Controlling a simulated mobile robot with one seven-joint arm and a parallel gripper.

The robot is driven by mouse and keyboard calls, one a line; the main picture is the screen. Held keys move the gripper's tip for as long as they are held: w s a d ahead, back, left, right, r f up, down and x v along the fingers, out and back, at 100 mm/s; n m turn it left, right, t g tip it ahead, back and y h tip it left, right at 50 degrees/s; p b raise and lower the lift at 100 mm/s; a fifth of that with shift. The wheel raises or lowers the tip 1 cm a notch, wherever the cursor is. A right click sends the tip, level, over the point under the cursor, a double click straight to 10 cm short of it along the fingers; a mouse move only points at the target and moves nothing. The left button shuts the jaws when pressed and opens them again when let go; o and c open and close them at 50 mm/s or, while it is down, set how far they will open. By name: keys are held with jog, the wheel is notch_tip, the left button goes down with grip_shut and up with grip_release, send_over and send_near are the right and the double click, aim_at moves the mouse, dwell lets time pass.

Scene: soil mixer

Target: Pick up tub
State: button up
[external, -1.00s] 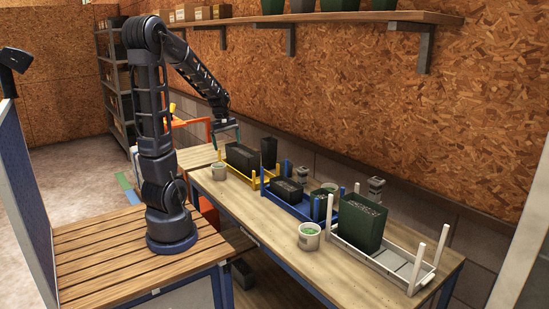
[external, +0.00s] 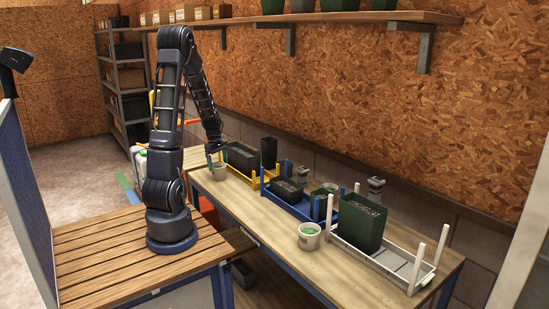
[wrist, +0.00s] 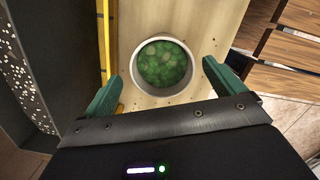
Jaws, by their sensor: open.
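A small whitish round tub (external: 219,174) stands at the far left end of the long workbench. In the wrist view the tub (wrist: 134,68) is seen from above, filled with green, rounded bits. My gripper (external: 214,158) is close to this tub, just above it. In the wrist view my gripper's green fingers (wrist: 162,78) are open, one to the left and one to the right of the tub, with nothing held. A second whitish tub (external: 309,241) with green contents stands near the bench's front edge, far from my gripper.
A yellow rack (external: 264,181) with dark containers is close behind the first tub; its yellow bar (wrist: 107,40) runs left of the tub in the wrist view. A blue rack (external: 290,209) and a white rack (external: 392,264) with a green bin (external: 361,223) stand farther right.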

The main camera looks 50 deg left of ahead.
aim_at(219, 171)
jog(key=shift+d+f, duration=0.2)
jog(key=shift+f, duration=1.2)
jog(key=shift+d+f, duration=0.2)
jog(key=shift+f, duration=1.15)
jog(key=c, duration=1.2)
jog(key=shift+o, duration=0.2)
jog(key=shift+r, duration=0.15)
